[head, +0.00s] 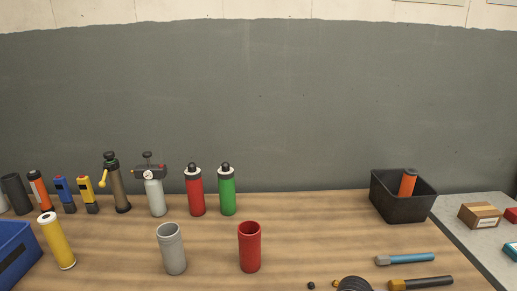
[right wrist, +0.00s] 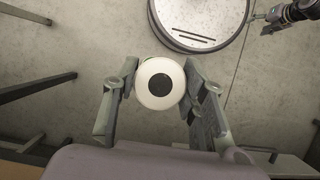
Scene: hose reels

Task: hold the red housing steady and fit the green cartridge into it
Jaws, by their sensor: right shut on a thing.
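The red housing (head: 249,248) is an upright, open-topped red tube near the front middle of the bench in the head view. My right gripper (right wrist: 160,86) is shut on a cylindrical cartridge (right wrist: 142,87), seen end-on with a white cap and a dark centre. Its body colour is mostly hidden, so I cannot confirm it is green. It is held over the floor, away from the housing. Neither gripper shows in the head view. A small dark jointed arm end at the upper right of the right wrist view may be my left gripper (right wrist: 264,24); its jaws are unclear.
A grey open tube (head: 171,250) stands left of the housing, a yellow cartridge (head: 57,243) farther left. Red (head: 195,194) and green (head: 227,194) bottles stand behind. A black bin (head: 402,205) holds an orange cylinder. Tools lie at front right. Bench around the housing is clear.

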